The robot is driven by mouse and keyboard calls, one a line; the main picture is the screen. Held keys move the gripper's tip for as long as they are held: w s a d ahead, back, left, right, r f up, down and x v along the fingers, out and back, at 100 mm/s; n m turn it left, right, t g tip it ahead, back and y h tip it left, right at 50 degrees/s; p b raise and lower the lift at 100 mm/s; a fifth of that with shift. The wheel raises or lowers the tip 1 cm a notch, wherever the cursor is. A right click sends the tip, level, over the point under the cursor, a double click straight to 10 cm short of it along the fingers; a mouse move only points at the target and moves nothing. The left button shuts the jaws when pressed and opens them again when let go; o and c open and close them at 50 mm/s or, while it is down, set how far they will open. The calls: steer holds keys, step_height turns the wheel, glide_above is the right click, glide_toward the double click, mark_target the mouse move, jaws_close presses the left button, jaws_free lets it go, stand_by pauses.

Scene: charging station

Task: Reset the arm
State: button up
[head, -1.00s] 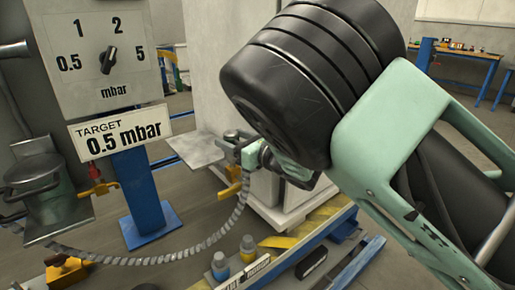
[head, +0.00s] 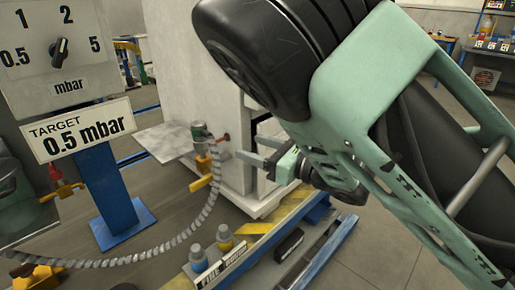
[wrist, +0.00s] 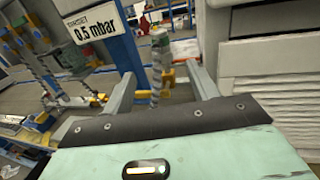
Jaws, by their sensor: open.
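My gripper (head: 250,148) is open and empty in the head view, in front of the white cabinet. The grey hose fitting with a green top (head: 201,131) stands to the left of my fingertips, apart from them, close to a small red port on the cabinet's side. In the wrist view the fitting (wrist: 160,42) shows beyond and between my two spread fingers (wrist: 162,75). The segmented hose (head: 192,228) hangs from it and curves down to the left. My green and black arm links cover the right half of the head view.
A dial panel (head: 28,62) marked in mbar and a "TARGET 0.5 mbar" sign (head: 82,130) stand at left above a blue post (head: 105,190). A grey shelf plate (head: 155,140) juts from the white cabinet (head: 190,75). Blue and grey bottles (head: 225,236) stand low in front.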

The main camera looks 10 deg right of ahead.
step_height(320, 180, down, 7)
steer(key=s+d+m+g+h, duration=0.25)
steer(key=m+h, duration=0.55)
steer(key=m, duration=1.4)
steer(key=s+d+r+m+g+h, duration=0.1)
steer(key=s+r+m+g+h, duration=0.3)
steer(key=s+m, duration=0.6)
steer(key=s+r+m+g, duration=0.1)
steer(key=s+m+g, duration=0.5)
steer(key=s, duration=0.9)
step_height(320, 180, up, 17)
steer(key=p, duration=1.7)
steer(key=shift+w+p, duration=0.25)
steer(key=shift+p, duration=0.05)
